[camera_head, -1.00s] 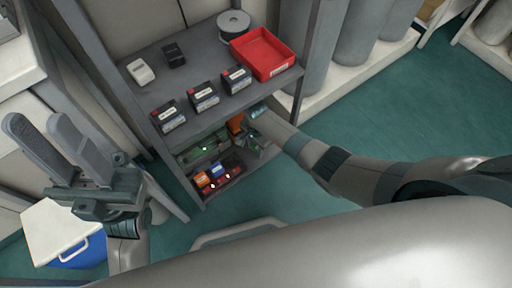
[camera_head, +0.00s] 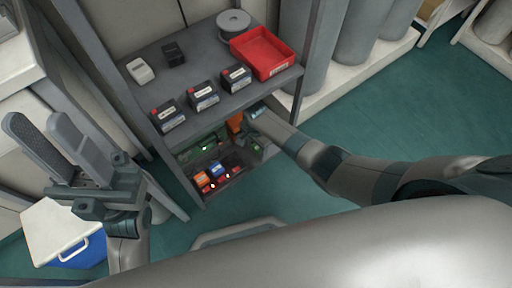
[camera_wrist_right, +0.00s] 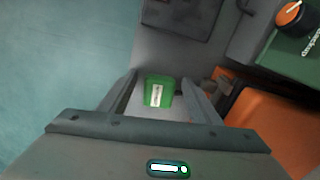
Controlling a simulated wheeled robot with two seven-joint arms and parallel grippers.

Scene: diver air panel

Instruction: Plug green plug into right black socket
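The green plug (camera_wrist_right: 159,92), a small green block with a pale label, shows in the right wrist view between the two fingers of my right gripper (camera_wrist_right: 160,78). Narrow gaps seem to show on both sides of it, so the fingers look open around it. In the head view, my right arm reaches into the lower shelf bay, and its gripper is small and partly hidden under the upper shelf. I cannot clearly pick out the right black socket. My left gripper (camera_head: 52,140) is open and empty at the left, away from the shelf.
An orange block (camera_wrist_right: 268,125) and a green box with an orange knob (camera_wrist_right: 290,14) stand close to the right gripper. The upper shelf (camera_head: 205,62) carries a red tray (camera_head: 262,52), labelled dark boxes (camera_head: 204,97) and a grey spool (camera_head: 233,24). Teal floor is free at the right.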

